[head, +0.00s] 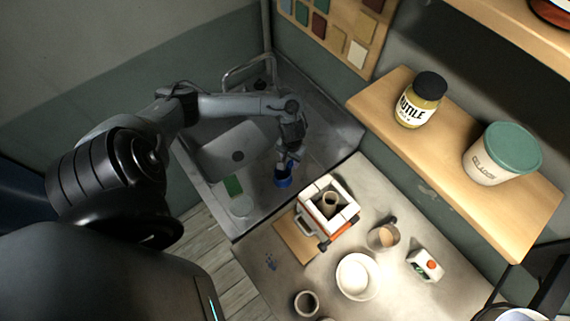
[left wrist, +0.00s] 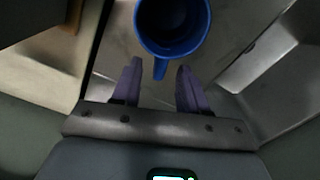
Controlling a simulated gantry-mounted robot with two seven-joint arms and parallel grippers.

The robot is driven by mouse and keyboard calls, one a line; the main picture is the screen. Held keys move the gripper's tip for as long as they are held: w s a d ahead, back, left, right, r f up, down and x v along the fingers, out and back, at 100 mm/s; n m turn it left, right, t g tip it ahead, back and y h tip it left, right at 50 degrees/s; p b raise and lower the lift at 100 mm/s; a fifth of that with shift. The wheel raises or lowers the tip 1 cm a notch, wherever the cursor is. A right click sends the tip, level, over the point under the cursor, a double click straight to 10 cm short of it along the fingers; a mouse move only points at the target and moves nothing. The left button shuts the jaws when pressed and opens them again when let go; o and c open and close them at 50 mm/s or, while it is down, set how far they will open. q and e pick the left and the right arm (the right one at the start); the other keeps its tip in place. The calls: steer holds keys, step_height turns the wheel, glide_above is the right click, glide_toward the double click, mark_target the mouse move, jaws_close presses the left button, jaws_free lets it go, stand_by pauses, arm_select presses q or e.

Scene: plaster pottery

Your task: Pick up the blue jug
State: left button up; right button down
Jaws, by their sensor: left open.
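The blue jug (head: 283,178) stands upright on the grey sink unit, right of the basin. In the left wrist view the jug (left wrist: 173,27) is seen from above, with its dark inside showing and its handle (left wrist: 160,69) pointing toward my fingers. My left gripper (head: 288,160) is at the jug, partly covering it in the head view. In the left wrist view my left gripper (left wrist: 159,72) is open, with one purple finger on each side of the handle's end. I cannot tell whether either finger touches it. My right gripper is not in view.
The sink basin (head: 235,150) lies left of the jug, with a green sponge (head: 233,186) and pale round dish (head: 241,206) in front. A faucet (head: 248,72) stands behind. Right are a small white kiln (head: 343,217), several pots, and a wooden shelf (head: 470,185).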

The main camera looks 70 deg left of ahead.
mark_target(285, 173)
arm_select(q)
steer(key=shift+w+a+f+b, duration=0.1)
steer(key=shift+w+f+b, duration=0.1)
steer(key=shift+f, duration=1.45)
steer(key=shift+w+a+f+b, duration=0.1)
steer(key=shift+w+f+b, duration=0.1)
steer(key=shift+f, duration=1.4)
steer(key=shift+c, duration=0.2)
jaws_close()
